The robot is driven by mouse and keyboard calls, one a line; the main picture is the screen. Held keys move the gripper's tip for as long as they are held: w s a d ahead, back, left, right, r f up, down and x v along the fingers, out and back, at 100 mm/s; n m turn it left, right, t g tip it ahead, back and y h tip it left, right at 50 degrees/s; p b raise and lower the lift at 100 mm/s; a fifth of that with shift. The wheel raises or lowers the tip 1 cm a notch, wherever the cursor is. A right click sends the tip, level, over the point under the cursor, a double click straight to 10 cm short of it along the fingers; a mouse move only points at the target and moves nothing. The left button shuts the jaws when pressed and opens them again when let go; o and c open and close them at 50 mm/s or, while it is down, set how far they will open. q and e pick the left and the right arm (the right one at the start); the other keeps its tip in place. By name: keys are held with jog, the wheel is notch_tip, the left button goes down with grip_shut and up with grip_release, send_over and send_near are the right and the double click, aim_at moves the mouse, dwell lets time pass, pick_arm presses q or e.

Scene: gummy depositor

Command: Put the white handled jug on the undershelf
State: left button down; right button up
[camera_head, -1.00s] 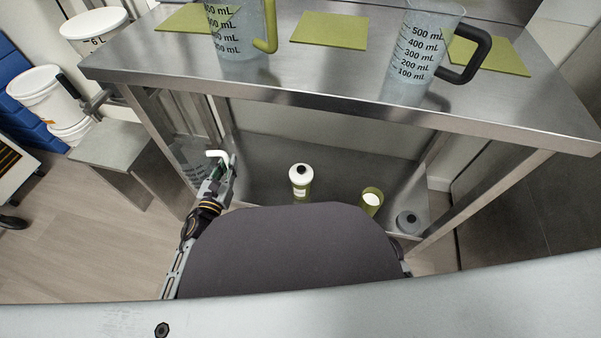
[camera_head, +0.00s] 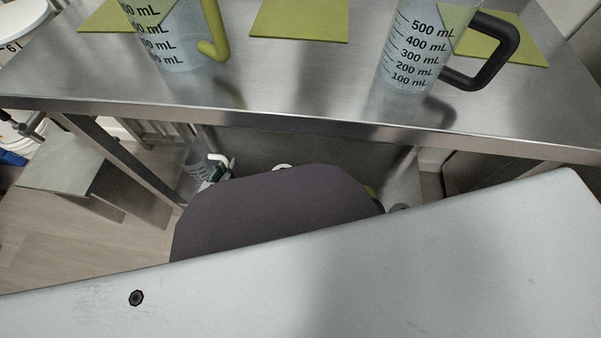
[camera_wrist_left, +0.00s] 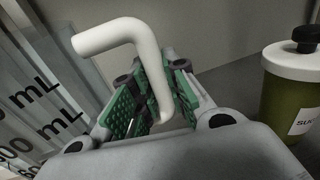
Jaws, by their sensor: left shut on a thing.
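The white handled jug (camera_head: 196,166) is clear with a white handle (camera_head: 220,158). It is under the table at the left end of the undershelf (camera_head: 262,148), beside the table leg. My left gripper (camera_head: 216,172) is shut on the handle. In the left wrist view the green finger pads (camera_wrist_left: 152,104) close around the white handle (camera_wrist_left: 128,36), and the jug's marked wall (camera_wrist_left: 45,95) is at the left. The jug's base is hidden, so I cannot tell whether it touches the shelf. My right gripper is not in view.
On the tabletop (camera_head: 300,90) are a yellow-handled jug (camera_head: 180,45), a black-handled jug (camera_head: 410,55) and green mats (camera_head: 300,18). A grey stand (camera_head: 62,165) is at the left. My body hides much of the undershelf.

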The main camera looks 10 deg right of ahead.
pick_arm(q)
jog(key=shift+d, duration=0.1)
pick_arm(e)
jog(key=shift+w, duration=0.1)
pick_arm(q)
jog(key=shift+f, duration=0.1)
dwell(0.4)
notch_tip(320, 180, down, 6)
jog(key=b, duration=0.3)
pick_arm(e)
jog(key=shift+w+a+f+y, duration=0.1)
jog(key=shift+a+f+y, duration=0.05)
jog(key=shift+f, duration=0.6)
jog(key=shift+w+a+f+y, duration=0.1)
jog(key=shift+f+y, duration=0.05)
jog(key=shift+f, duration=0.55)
pick_arm(q)
jog(key=shift+f, duration=0.15)
jog(key=shift+f+b, duration=0.85)
jog(key=shift+f, duration=0.95)
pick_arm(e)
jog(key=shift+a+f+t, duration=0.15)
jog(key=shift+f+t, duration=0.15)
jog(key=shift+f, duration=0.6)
pick_arm(q)
jog(key=shift+f, duration=0.1)
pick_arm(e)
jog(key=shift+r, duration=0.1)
